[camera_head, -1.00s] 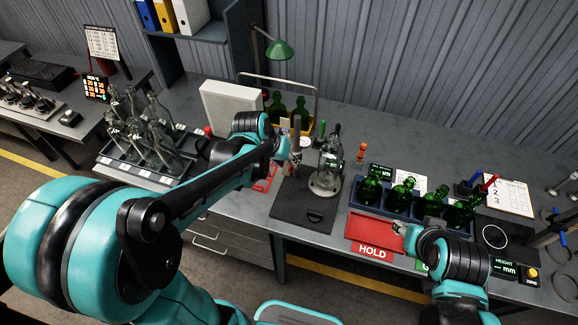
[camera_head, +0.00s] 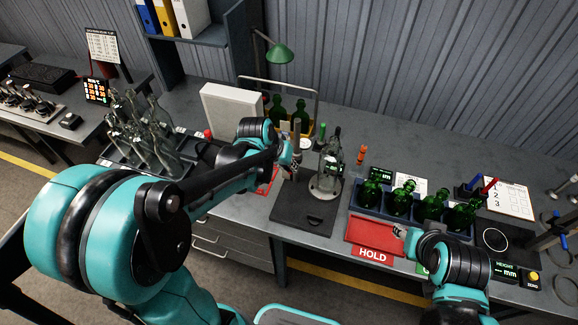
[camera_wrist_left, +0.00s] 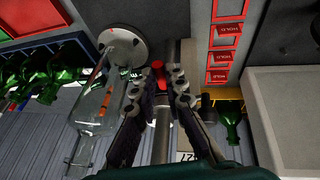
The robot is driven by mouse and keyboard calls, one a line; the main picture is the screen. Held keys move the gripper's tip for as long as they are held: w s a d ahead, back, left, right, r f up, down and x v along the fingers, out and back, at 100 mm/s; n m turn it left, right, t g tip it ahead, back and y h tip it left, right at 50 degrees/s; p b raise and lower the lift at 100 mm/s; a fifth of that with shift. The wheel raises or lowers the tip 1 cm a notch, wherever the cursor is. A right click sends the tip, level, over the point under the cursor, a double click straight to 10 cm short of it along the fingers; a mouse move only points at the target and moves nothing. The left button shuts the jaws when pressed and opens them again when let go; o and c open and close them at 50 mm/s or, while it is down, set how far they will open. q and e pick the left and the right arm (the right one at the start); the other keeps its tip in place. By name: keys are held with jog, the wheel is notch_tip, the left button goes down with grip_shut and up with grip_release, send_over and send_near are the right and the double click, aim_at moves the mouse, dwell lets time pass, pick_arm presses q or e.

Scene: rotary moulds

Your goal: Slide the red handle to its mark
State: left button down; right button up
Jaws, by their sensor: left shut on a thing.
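The red handle (camera_wrist_left: 158,65) shows in the left wrist view as a small red piece between the fingertips, beside a grey upright post (camera_wrist_left: 163,142). My left gripper (camera_wrist_left: 157,76) is shut on it. In the head view my left gripper (camera_head: 292,160) is at the post, left of the clear bottle (camera_head: 329,160), and hides the handle. The bottle stands on a round plate on a dark base (camera_head: 303,212). I cannot make out the handle's mark. My right gripper (camera_head: 402,232) is over the edge of the red HOLD tray (camera_head: 372,232); its fingers are too small to read.
Several green bottles stand in a blue rack (camera_head: 412,213) to the right. Clear bottles crowd a tray (camera_head: 125,157) on the left. A white box (camera_head: 232,110) and a yellow crate (camera_head: 306,127) stand behind my left gripper.

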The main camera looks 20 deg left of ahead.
pick_arm(q)
notch_tip(320, 180, up, 8)
jog(key=p, duration=0.5)
jog(key=c, duration=1.6)
grip_release()
jog(key=shift+o, duration=0.2)
jog(key=v, duration=1.2)
jog(key=shift+f, duration=0.1)
